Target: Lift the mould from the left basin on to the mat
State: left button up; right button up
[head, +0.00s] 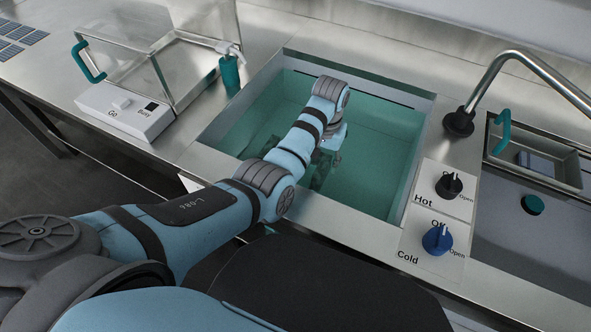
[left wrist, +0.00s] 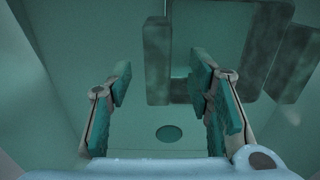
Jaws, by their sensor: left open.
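My left gripper (head: 327,160) reaches down into the left basin (head: 385,150), mostly hidden behind my own arm in the head view. Dark green, blocky shapes that look like the mould (left wrist: 266,45) are ahead and to the right in that view, partly behind the right finger. I cannot tell whether that finger touches them. In the head view the mould is not clear; my arm covers part of the basin. I cannot make out the mat for certain. My right gripper is not in view.
A round drain (left wrist: 168,132) is in the basin floor. Hot (head: 449,186) and cold (head: 437,239) knobs and a curved tap (head: 500,65) stand right of the basin. A clear-lidded box (head: 125,115) and a teal bottle (head: 230,75) stand left. Dark blue squares (head: 20,35) lie far left.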

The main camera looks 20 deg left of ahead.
pick_arm(q)
notch_tip(320, 180, down, 7)
jog(key=b, duration=0.3)
jog(key=shift+w+d+r, duration=0.1)
jog(key=shift+w+r, duration=0.05)
jog(key=shift+r, duration=0.1)
grip_shut()
